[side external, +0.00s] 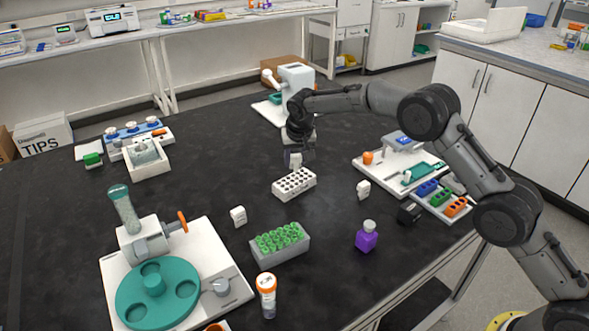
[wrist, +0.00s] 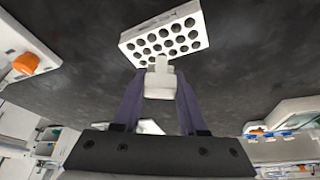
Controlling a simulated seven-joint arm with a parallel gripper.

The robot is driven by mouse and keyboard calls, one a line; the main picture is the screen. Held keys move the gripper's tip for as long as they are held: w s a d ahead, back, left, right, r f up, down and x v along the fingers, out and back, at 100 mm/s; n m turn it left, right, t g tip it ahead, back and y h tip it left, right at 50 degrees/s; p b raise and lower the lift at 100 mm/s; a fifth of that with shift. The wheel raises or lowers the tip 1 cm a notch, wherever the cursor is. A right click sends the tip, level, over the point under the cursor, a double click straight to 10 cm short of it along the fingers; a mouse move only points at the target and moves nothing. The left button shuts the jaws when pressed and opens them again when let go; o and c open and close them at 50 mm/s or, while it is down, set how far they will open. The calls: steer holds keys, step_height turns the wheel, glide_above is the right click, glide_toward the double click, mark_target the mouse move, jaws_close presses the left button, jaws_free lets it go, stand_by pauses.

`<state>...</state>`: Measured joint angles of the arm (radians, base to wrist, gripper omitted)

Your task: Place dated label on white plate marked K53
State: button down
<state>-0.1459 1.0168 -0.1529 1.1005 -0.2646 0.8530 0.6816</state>
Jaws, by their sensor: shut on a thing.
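My gripper (side external: 297,161) is shut on a small white label piece (side external: 295,160), held above the black table just behind the white rack with holes. In the wrist view the label piece (wrist: 160,80) sits between the two purple fingers of my gripper (wrist: 160,92). Two similar small white pieces stand on the table, one at left (side external: 238,216) and one at right (side external: 363,190). I cannot read any date on them. White plates lie at front left (side external: 222,258), right (side external: 372,172) and back (side external: 266,109). No K53 mark is readable.
The white rack (side external: 294,184) is close in front of my gripper; it also shows in the wrist view (wrist: 128,44). A green-capped tube rack (side external: 292,248), purple bottle (side external: 367,237) and orange-capped vial (side external: 267,296) stand nearer the front. Bare table lies left of my gripper.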

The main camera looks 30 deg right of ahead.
mark_target(295, 164)
steer(key=shift+w+f, duration=0.2)
steer(key=shift+f, duration=1.6)
steer(key=shift+f, duration=0.1)
steer(key=shift+c, duration=2.3)
jaws_free()
steer(key=v, duration=1.2)
